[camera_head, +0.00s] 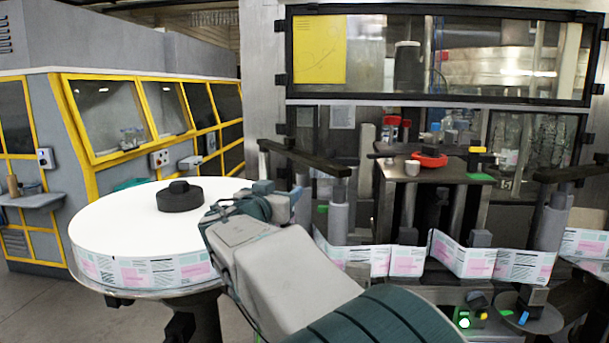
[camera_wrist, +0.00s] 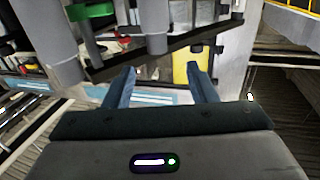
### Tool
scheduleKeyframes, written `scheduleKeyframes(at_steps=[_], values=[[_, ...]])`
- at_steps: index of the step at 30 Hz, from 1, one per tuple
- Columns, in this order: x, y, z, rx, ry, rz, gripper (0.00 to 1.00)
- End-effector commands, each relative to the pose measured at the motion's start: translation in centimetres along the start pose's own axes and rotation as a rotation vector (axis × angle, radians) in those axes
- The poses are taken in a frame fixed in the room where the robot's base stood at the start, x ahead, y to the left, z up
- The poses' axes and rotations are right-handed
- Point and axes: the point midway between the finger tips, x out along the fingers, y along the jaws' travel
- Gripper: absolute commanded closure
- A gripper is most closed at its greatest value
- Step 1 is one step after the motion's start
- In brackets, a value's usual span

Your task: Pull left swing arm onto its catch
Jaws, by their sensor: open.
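The left swing arm (camera_head: 305,158) is a dark flat bar in the head view, left of the machine's centre. A grey upright roller (camera_head: 338,200) stands under its right end. In the wrist view a dark bar (camera_wrist: 185,42), apparently this arm, crosses beyond my fingertips. My gripper (camera_head: 284,192) is just below the bar and left of the roller. Its two blue fingers stand apart with nothing between them; they also show in the wrist view (camera_wrist: 161,70). I see no contact with the bar. A small green part (camera_head: 322,208) beside the roller may be the catch; I cannot tell.
A large white label reel (camera_head: 110,210) with a black hub (camera_head: 180,196) lies left of my arm. The printed label web (camera_head: 405,260) runs along the machine front. A small table (camera_head: 440,172) and the right swing arm (camera_head: 575,174) stand to the right.

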Motion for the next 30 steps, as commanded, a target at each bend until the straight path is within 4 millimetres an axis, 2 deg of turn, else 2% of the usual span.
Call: scheduleKeyframes(at_steps=[18, 24, 30], values=[[10.8, 0.3, -0.3, -0.004, -0.002, 0.006, 0.48], [12.7, 0.1, -0.2, -0.002, -0.001, 0.002, 0.48], [13.4, 0.1, 0.0, -0.002, -0.002, 0.002, 0.48]])
